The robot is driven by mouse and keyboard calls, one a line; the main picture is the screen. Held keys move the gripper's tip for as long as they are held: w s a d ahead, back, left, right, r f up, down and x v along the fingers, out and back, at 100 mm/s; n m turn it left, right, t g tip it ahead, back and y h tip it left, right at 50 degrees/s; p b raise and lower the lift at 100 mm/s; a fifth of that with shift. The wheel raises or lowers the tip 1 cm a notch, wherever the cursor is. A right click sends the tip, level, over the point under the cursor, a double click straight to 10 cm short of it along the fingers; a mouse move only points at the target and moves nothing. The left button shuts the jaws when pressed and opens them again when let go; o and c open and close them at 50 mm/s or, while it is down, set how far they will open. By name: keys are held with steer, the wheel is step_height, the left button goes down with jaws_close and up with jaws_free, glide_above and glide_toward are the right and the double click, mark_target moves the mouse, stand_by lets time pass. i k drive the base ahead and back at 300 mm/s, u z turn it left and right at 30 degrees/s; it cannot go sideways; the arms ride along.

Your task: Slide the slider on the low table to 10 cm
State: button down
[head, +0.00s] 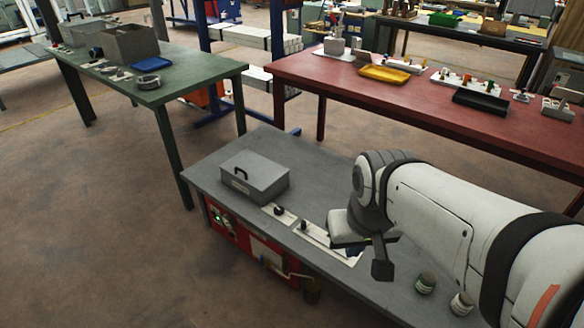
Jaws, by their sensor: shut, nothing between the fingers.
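The low table (230,160) is grey and stands in the foreground. A long white slider plate (318,238) lies near its front edge, with a small dark knob (304,226) close to its left end. Its scale marks are too small to read. My gripper (382,268) is shut and empty, pointing down over the table to the right of the knob and apart from it. My wrist and gripper hide part of the plate's right end.
A grey lidded box (256,177) and a smaller plate with a dark knob (284,214) stand left of the slider. Two small jars (426,283) (461,304) stand at the right. A red panel (250,242) with a lever is on the table's front.

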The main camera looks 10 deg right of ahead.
mark_target(303, 228)
steer(key=u, duration=0.05)
steer(key=k, duration=0.6)
steer(key=u, duration=0.35)
steer(key=i, duration=1.65)
steer(key=z, duration=0.65)
